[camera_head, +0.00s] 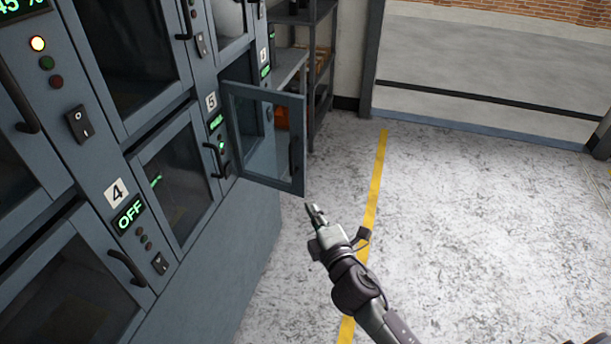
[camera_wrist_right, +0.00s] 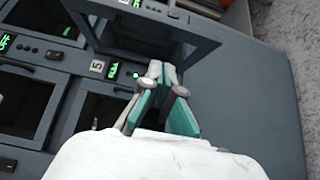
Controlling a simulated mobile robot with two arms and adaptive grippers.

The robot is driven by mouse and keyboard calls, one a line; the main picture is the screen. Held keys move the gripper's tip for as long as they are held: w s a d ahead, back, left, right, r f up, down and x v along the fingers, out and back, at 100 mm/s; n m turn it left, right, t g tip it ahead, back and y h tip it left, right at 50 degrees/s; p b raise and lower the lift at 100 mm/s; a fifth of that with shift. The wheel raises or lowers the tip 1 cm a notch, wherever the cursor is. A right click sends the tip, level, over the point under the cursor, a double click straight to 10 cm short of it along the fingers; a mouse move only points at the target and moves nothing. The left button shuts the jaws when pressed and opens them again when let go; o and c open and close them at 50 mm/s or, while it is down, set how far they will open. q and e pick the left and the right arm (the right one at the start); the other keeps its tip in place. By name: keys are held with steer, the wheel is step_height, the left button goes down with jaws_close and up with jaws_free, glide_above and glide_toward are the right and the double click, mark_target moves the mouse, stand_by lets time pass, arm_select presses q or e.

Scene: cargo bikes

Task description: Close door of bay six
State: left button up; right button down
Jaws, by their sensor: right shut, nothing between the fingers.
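The open door (camera_head: 235,130) is a grey-framed glass door standing out from the cabinet front, with a dark handle (camera_head: 292,160) on its free edge. It belongs to the bay just right of the panel marked 5. The bay's own number plate (camera_head: 262,55) is too small to read surely. The door also shows in the right wrist view (camera_wrist_right: 196,40), beyond the fingers. My right gripper (camera_head: 316,212) is shut and empty, just below and right of the door's lower free corner, apart from it in the head view. Its fingers show in the wrist view (camera_wrist_right: 163,85). My left gripper is not seen.
Closed glass doors surround it, with panels marked 5 (camera_head: 211,102) and 4 (camera_head: 117,192). A dark shelf rack (camera_head: 318,70) stands behind the door. The speckled floor (camera_head: 480,220) on the right is clear, with a yellow line (camera_head: 376,180).

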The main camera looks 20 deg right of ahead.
glide_toward(301, 164)
steer(key=w+a, duration=0.3)
steer(key=w+d, duration=0.2)
steer(key=shift+w, duration=0.4)
steer(key=shift+w+d, duration=0.2)
steer(key=shift+w, duration=0.1)
steer(key=shift+d, duration=0.1)
